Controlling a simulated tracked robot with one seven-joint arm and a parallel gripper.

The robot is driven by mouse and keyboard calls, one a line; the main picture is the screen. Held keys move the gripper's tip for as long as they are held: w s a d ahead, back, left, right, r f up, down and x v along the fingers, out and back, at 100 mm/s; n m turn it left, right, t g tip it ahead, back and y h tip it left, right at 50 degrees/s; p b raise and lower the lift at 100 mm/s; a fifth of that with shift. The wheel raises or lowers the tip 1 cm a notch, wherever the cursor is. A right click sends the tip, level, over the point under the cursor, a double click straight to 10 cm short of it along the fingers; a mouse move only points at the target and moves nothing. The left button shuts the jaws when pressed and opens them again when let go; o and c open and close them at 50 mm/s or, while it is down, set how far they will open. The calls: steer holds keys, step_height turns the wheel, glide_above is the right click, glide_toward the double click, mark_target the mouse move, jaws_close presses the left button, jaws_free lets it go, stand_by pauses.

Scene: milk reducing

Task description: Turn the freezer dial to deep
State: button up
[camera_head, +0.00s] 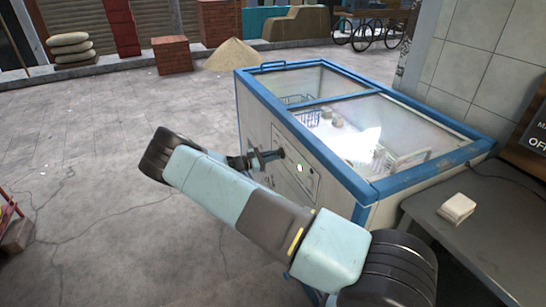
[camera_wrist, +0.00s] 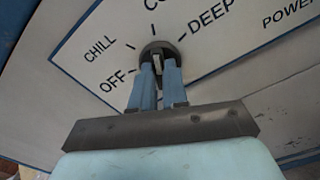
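The freezer dial (camera_wrist: 157,50) is a dark round knob with a pale raised grip, on the freezer's white panel. In the wrist view the printed words OFF, CHILL, a partly cut-off word starting with CO, and DEEP stand around it, with tick marks. DEEP lies to the upper right. My gripper (camera_wrist: 158,72) has its two blue fingers on either side of the dial's grip, close against it. The fingers hide the lower part of the dial, and I cannot tell which mark it points to. In the head view my gripper (camera_head: 268,158) meets the freezer's side panel.
The chest freezer (camera_head: 310,165) has a blue frame and glass lids, with baskets inside. A dark table (camera_head: 490,235) with a small white stack (camera_head: 457,208) stands at the right. Open pavement (camera_head: 90,150) lies left of the freezer. A POWER label shows right of the dial.

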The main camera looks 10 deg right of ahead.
jaws_close()
steer(key=shift+m, duration=0.4)
steer(key=m, duration=0.9)
steer(key=shift+s+f, duration=0.1)
steer(key=shift+s, duration=0.05)
steer(key=shift+f, duration=0.1)
stand_by(0.4)
steer(key=o, duration=0.6)
jaws_free()
steer(key=shift+c, duration=0.2)
